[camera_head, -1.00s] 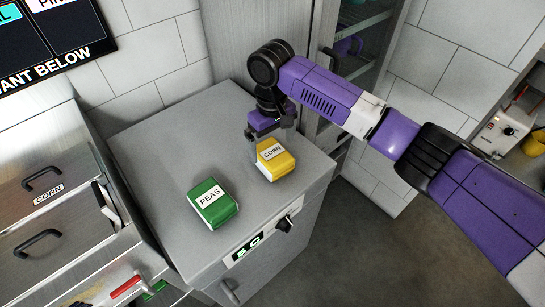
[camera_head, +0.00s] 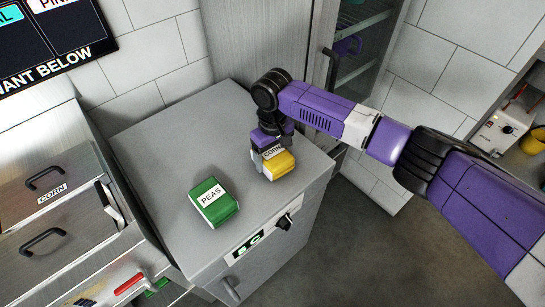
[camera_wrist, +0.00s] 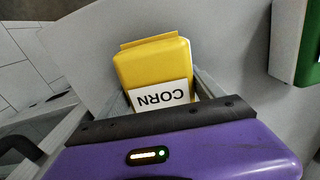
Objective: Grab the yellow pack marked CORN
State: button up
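The yellow pack marked CORN (camera_head: 281,166) lies on the grey cabinet top near its right front edge. In the wrist view the pack (camera_wrist: 153,66) is straight ahead, its white label toward me and upside down. My gripper (camera_head: 266,155) is lowered over the pack's back end. In the wrist view the fingers of my gripper (camera_wrist: 161,99) stand apart, one on each side of the label end. I cannot tell whether they touch the pack's sides.
A green pack marked PEAS (camera_head: 214,202) lies on the cabinet top (camera_head: 165,150), left of the corn; its edge shows in the wrist view (camera_wrist: 298,45). A steel unit with a CORN-labelled lid (camera_head: 50,193) stands left. A glass-door cabinet (camera_head: 352,50) is behind.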

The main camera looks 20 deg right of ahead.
aim_at(273, 151)
jog(key=c, duration=1)
jog(key=shift+r, duration=0.1)
notch_tip(273, 151, up, 20)
jog(key=shift+b, duration=0.9)
